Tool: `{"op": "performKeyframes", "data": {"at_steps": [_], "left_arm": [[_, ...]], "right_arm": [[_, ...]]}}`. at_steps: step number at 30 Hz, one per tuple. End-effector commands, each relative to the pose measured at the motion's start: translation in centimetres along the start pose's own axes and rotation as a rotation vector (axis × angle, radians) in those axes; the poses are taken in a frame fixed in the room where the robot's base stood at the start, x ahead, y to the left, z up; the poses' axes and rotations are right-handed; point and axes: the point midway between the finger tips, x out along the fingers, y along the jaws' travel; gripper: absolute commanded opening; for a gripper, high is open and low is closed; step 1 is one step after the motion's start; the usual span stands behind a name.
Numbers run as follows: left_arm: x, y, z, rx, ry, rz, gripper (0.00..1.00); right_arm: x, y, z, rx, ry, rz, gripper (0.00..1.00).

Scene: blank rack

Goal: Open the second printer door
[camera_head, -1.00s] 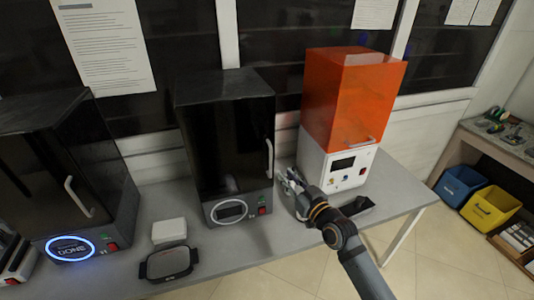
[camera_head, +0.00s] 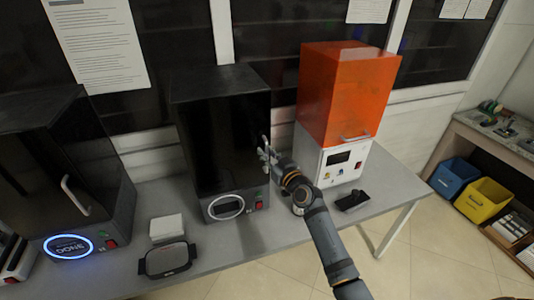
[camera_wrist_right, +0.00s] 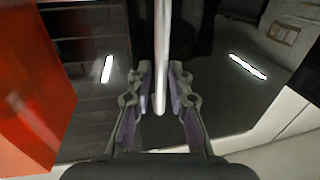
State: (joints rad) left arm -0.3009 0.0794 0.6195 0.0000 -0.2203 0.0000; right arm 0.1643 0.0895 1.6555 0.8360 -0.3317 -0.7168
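The second printer (camera_head: 215,135) is the black one in the middle of the table, with a dark glossy door that is shut. Its light vertical handle (camera_wrist_right: 162,50) stands between the two fingers of my right gripper (camera_wrist_right: 160,85) in the right wrist view. The fingers are apart, one on each side of the handle, with a gap on both sides. In the head view my right gripper (camera_head: 265,155) is at the right front edge of this printer and covers much of the handle. My left gripper is not in view.
Another black printer (camera_head: 75,165) with a lit blue ring stands at the left. An orange-topped white printer (camera_head: 345,95) stands close on the right. A white box (camera_head: 166,227), a dark tray (camera_head: 167,259) and a small black object (camera_head: 352,199) lie on the grey table (camera_head: 265,236).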

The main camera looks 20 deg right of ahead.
Motion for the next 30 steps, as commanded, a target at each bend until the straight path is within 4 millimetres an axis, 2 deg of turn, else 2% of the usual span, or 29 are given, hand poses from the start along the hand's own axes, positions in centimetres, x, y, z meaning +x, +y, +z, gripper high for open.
{"op": "performKeyframes", "data": {"at_steps": [3, 7, 8, 30], "left_arm": [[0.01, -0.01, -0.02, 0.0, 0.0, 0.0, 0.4], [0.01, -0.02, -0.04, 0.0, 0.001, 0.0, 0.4], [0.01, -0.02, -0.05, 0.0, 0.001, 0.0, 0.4], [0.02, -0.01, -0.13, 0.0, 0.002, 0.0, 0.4]], "right_arm": [[-0.03, 0.0, 0.03, 0.0, 0.0, 0.0, 0.19], [-0.04, 0.0, 0.04, 0.0, -0.001, 0.0, 0.01], [-0.04, 0.0, 0.04, 0.0, -0.001, 0.0, 0.0], [0.03, -0.18, 0.09, 0.0, -0.001, 0.004, 0.0]]}}
